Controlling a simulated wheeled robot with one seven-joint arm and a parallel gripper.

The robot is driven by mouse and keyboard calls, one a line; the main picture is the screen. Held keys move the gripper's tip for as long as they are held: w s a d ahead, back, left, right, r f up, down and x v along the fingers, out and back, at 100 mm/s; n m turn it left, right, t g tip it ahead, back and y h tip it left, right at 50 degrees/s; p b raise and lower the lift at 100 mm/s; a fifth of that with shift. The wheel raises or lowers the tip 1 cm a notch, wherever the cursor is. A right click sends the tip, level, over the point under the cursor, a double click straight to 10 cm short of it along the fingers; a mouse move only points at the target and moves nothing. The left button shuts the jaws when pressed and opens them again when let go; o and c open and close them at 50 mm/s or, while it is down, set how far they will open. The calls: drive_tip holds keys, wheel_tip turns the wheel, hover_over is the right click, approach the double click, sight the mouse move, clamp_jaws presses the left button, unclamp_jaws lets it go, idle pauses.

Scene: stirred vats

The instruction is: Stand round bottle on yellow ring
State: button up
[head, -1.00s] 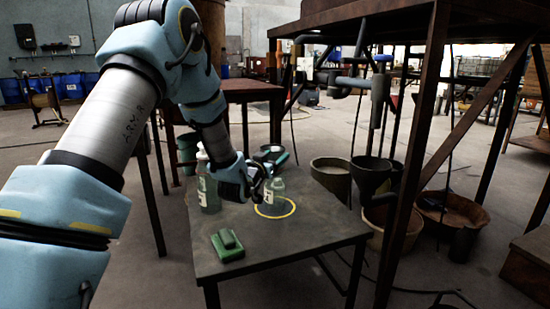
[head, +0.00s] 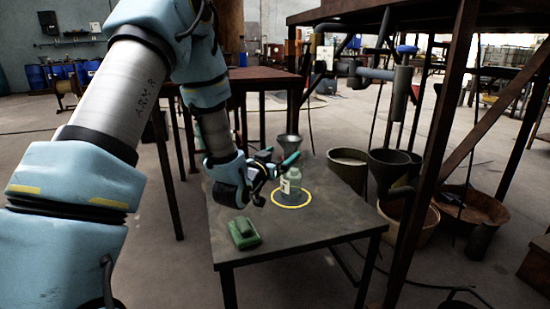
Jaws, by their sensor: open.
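The round bottle (head: 291,181) is pale green glass with a light label and stands upright on the table. Its base appears to be inside the yellow ring (head: 291,207), toward the ring's far side. My gripper (head: 269,182) is open just left of the bottle. Its fingers are small and dark here, and I cannot tell whether one still touches the bottle.
A green block-like object (head: 243,233) lies on the table (head: 307,237) near its front left. A teal object (head: 288,160) is behind the gripper. Several tubs and a rusty frame (head: 436,150) stand to the right. The table's front right is clear.

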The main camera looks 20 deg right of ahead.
drive_tip(key=a+f+n+g+y, duration=0.3)
drive_tip(key=a+y, duration=0.7)
drive_tip(key=a, duration=1.3)
drive_tip(key=s+a+n+g+y, duration=0.4)
drive_tip(key=s+a+n+g, duration=0.2)
drive_tip(key=s+a, duration=0.8)
drive_tip(key=shift+s+a, duration=0.4)
drive_tip(key=shift+a, duration=0.35)
wheel_tip(320, 180, up, 33)
drive_tip(key=p, duration=3.3)
